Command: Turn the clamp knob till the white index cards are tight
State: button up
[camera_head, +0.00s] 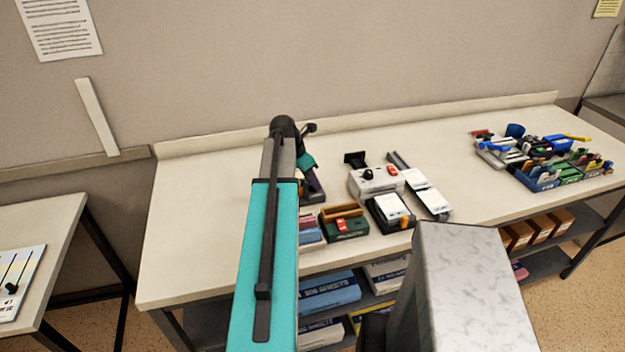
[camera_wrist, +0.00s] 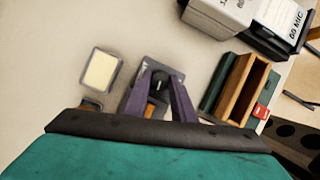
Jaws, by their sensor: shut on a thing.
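My gripper (camera_wrist: 158,84) is shut on a small dark knob (camera_wrist: 160,76), its two purple fingers closing in from either side. The knob stands on a grey plate, with an orange piece partly showing between the fingers. A pale cream-white stack (camera_wrist: 100,70) in a grey frame lies to the left, apart from the fingers; I cannot tell if these are the index cards or how tight they are. In the head view my gripper (camera_head: 316,188) is low over the bench behind my teal arm, which hides the knob.
A green-and-wood box (camera_head: 345,222) with a red tag stands close right of my gripper. A white device (camera_head: 375,181) and black-based holders with white tops (camera_head: 390,205) stand further right. Organisers (camera_head: 545,178) fill the bench's right end. Bare bench (camera_head: 205,200) lies left.

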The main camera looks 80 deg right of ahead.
jog(key=m, duration=0.2)
jog(key=m+y+p, duration=0.1)
jog(key=m, duration=0.1)
jog(key=m+y, duration=0.1)
jog(key=m, duration=0.1)
jog(key=shift+w+d+g, duration=0.15)
jog(key=shift+d+g, duration=0.2)
jog(key=shift+g, duration=0.05)
jog(key=m+y, duration=0.1)
jog(key=m, duration=0.2)
jog(key=shift+d+p, duration=0.15)
jog(key=shift+p, duration=0.2)
jog(key=shift+m+y, duration=0.7)
jog(key=shift+m, duration=0.9)
jog(key=o, duration=0.8)
jog(key=b+v, duration=0.3)
jog(key=v, duration=1)
jog(key=shift+d+r+b, duration=0.1)
jog(key=shift+r+b, duration=0.25)
jog(key=shift+r, duration=0.05)
